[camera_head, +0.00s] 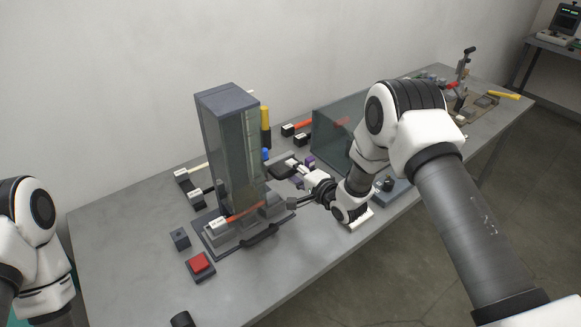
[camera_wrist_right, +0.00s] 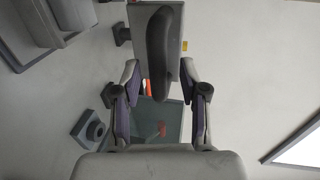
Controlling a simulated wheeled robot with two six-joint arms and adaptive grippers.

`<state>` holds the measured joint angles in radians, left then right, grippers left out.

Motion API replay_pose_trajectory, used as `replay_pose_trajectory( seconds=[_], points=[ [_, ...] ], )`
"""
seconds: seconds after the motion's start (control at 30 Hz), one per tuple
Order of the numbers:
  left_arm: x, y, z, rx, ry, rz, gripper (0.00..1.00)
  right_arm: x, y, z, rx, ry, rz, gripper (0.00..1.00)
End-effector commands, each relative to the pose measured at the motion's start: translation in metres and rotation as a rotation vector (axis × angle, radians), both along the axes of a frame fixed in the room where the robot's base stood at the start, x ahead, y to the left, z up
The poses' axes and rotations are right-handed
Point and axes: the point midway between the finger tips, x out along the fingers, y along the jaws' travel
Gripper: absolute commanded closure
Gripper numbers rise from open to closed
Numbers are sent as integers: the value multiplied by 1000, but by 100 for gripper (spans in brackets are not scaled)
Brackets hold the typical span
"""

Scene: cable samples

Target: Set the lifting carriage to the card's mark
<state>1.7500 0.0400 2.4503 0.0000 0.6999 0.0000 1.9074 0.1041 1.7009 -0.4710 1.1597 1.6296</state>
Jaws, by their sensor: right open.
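A tall dark-grey tower (camera_head: 207,140) with a glass front stands on a base plate at the left of the table. Low in it is a grey block with a white label (camera_head: 218,224) and a red-orange cable piece; I cannot tell if this is the carriage. A dark bar handle (camera_head: 262,234) runs along the base's front. My right gripper (camera_head: 282,187) is open beside the tower's right side. In the wrist view a dark handle (camera_wrist_right: 161,45) reaches between the open fingers (camera_wrist_right: 159,92), with gaps on both sides. I cannot identify the card. My left gripper is out of view.
A red button box (camera_head: 200,264) and a small grey block (camera_head: 180,238) lie left of the base. A glass screen (camera_head: 330,140) stands behind my right arm. Labelled cable samples (camera_head: 182,175) lie around the tower. The table's front left is mostly clear.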

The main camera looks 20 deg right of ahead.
Motion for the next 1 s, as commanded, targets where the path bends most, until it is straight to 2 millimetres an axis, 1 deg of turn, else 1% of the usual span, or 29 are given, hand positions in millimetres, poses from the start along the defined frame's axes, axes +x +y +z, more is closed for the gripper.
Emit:
replay_pose_trajectory(
  seconds=[0.1,0.33,0.37,0.4,0.43,0.47,0.67,0.77,0.87,1.0],
  points=[
    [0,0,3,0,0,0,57,9,3,-2,1,0,-1,57],
    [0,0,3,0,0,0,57,11,4,-3,0,2,-1,57],
    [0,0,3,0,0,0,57,11,4,-3,0,2,-1,67],
    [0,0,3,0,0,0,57,11,4,-3,0,2,-1,81],
    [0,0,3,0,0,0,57,11,4,-3,0,2,-1,92],
    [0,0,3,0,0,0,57,11,4,-3,0,2,-1,100],
    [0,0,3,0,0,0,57,11,4,-2,0,1,-1,100],
    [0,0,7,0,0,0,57,11,4,8,0,0,-2,100],
    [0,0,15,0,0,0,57,12,4,31,0,-5,-2,100],
    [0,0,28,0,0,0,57,13,4,70,1,-9,-2,100]
  ],
)
